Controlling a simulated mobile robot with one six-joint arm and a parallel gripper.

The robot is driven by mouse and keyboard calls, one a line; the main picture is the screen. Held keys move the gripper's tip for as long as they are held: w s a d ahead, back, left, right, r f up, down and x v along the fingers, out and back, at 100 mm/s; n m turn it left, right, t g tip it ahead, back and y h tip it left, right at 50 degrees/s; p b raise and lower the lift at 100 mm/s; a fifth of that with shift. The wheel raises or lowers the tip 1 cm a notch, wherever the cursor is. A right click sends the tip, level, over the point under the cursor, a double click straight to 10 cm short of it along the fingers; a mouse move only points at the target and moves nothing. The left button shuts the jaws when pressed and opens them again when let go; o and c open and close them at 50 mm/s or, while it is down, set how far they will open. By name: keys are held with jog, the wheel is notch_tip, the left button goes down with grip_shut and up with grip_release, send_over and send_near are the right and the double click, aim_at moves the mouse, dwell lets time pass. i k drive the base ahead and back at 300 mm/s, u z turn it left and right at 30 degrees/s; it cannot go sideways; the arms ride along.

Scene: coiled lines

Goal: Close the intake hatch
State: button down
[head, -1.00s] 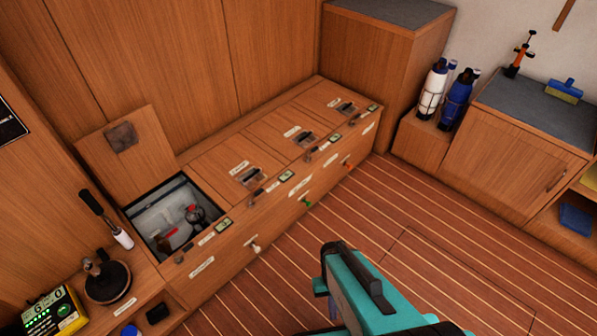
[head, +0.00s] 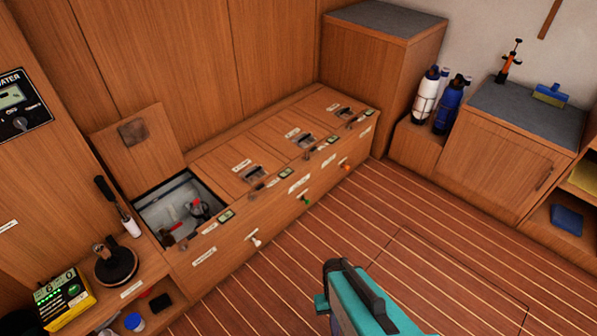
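The intake hatch appears to be the leftmost hatch in the low wooden bench. Its wooden lid (head: 158,157) stands open, tilted up towards the panelled wall, with a dark square patch on its face. Below it the pale-lined compartment (head: 150,210) is uncovered, with red-handled fittings inside. Part of my teal arm shows at the bottom right, over the floor and well apart from the hatch.
A black-handled tool (head: 115,200), a round dark base (head: 115,265) and a yellow meter (head: 62,298) stand at left. The striped floor (head: 290,260) in front is clear.

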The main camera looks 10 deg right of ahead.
aim_at(141, 150)
jog(key=u, duration=0.15)
jog(key=i, duration=0.85)
jog(key=z, duration=0.2)
jog(key=k, duration=0.85)
jog(key=u, duration=0.2)
jog(key=i, duration=0.35)
